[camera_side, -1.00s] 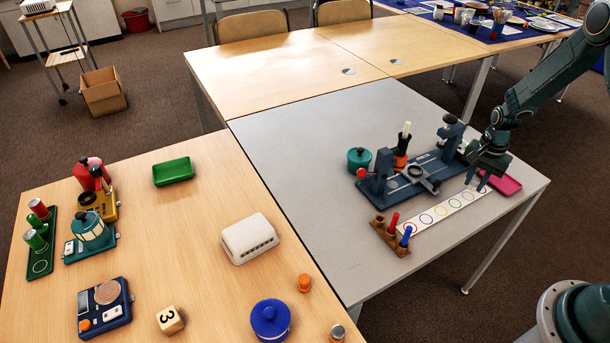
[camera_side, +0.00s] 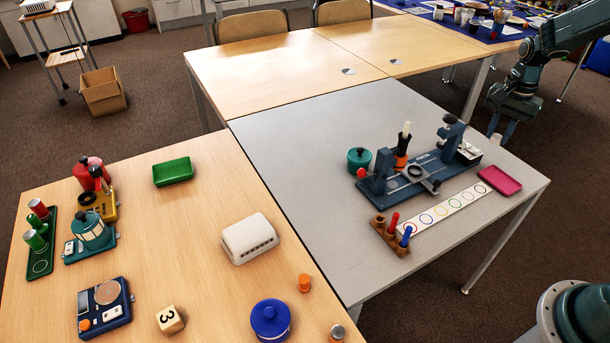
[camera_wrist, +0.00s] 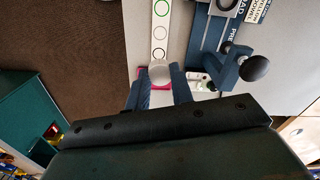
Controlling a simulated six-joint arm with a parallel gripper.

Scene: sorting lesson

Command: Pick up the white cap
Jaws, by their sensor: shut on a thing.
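The white cap (camera_side: 496,138) is between the finger ends of my gripper (camera_side: 500,131). My gripper is shut on it. It is raised beyond the far right edge of the grey table in the side view. In the wrist view the cap shows as a pale round top (camera_wrist: 159,74) between the two blue fingers of my gripper (camera_wrist: 159,82). The sides of the cap are partly hidden by the fingers.
On the grey table (camera_side: 300,150) lie a strip with coloured rings (camera_side: 447,208), a pink tray (camera_side: 499,180) and a blue press-like stand (camera_side: 414,180). Its post with a dark knob (camera_wrist: 254,68) is close to my gripper in the wrist view.

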